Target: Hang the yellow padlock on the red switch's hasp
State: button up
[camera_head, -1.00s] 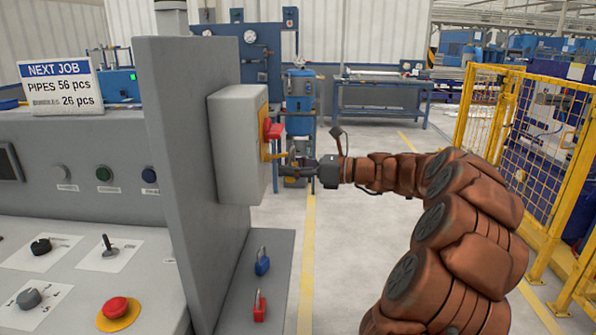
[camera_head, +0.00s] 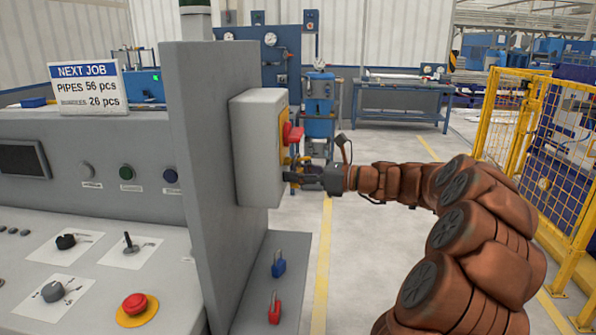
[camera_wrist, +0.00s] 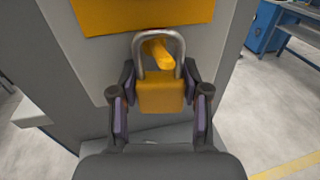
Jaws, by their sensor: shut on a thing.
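The yellow padlock (camera_wrist: 160,95) is upright between the two fingers of my gripper (camera_wrist: 160,104) in the wrist view, shackle up. A yellow bar, the hasp (camera_wrist: 156,50), shows inside the shackle loop. I cannot tell for certain whether the bar passes through the loop or lies just behind it. In the head view, my gripper (camera_head: 298,178) is close beside the grey switch box, just below the red switch (camera_head: 293,134). The padlock is mostly hidden there by the gripper and is hard to make out.
The grey switch box (camera_head: 255,150) is fixed to an upright grey panel (camera_head: 200,190). A blue padlock (camera_head: 278,265) and a red padlock (camera_head: 274,310) are on the ledge below. A control desk (camera_head: 90,245) stands left. The floor right of the ledge is clear.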

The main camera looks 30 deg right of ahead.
jog(key=shift+a+f, duration=0.15)
jog(key=o, duration=1.3)
jog(key=shift+w, duration=0.1)
jog(key=shift+c, duration=0.2)
jog(key=shift+s+d, duration=0.3)
jog(key=shift+d, duration=0.05)
jog(key=v, duration=1.1)
jog(key=shift+s, duration=0.1)
